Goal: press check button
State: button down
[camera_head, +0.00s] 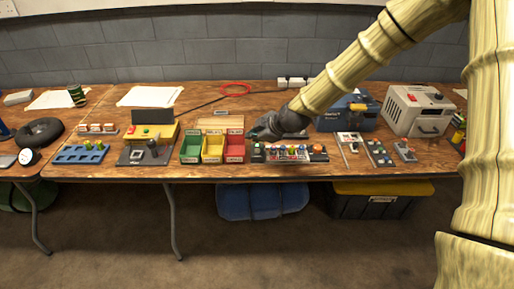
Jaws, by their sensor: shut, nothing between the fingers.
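My gripper (256,134) is dark, shut and empty. It appears above the rear left part of a dark panel (258,158) at the middle of the table. The panel carries a row of small coloured parts (288,152) and a round orange button (317,149) at its right end. Whether the gripper touches the panel cannot be told. The yellow box (164,133) to the left has a red and a green button on it. No label marks which button is the check button; lettering is too small to read.
Green, yellow and red bins (212,148) stand just left of my gripper. A blue case (340,119) and a grey power unit (421,109) stand at right. Small boards (378,153) lie before them. A blue holed block (79,154) lies at left. Table front edge is mostly clear.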

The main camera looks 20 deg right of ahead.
aim_at(255, 153)
notch_tip(255, 153, up, 3)
jog(key=shift+p, duration=0.85)
